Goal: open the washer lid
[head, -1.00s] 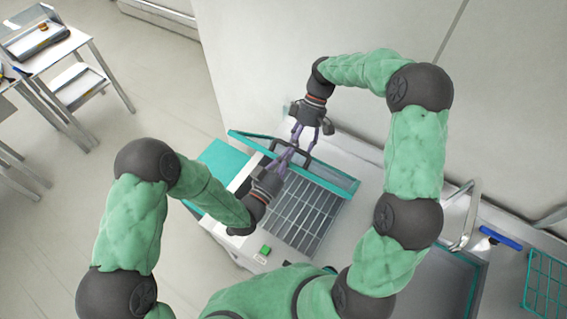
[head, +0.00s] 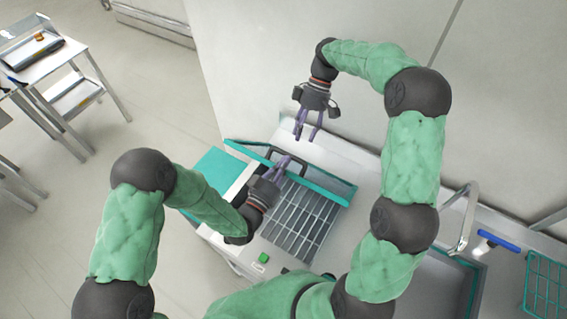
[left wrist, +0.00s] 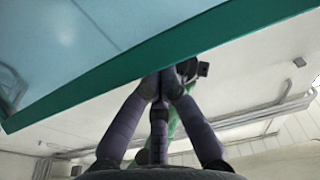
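The washer (head: 262,262) has a lid (head: 325,192) with a teal rim. The lid stands raised at the back of the barred opening, with a dark handle (head: 291,165) at its edge. My left gripper (head: 280,166) is over the opening, its purple fingertips against or very near the lid. In the left wrist view the fingertips (left wrist: 164,82) come close together at the lid's teal rim (left wrist: 150,62); whether they pinch anything is unclear. My right gripper (head: 308,132) is open and empty, behind and apart from the lid.
A grey wall (head: 275,50) rises close behind the washer and my right arm. A metal frame (head: 462,215), a blue-handled tool (head: 497,240) and a teal wire rack (head: 545,285) are at the right. A small table (head: 45,62) stands far left. Floor on the left is open.

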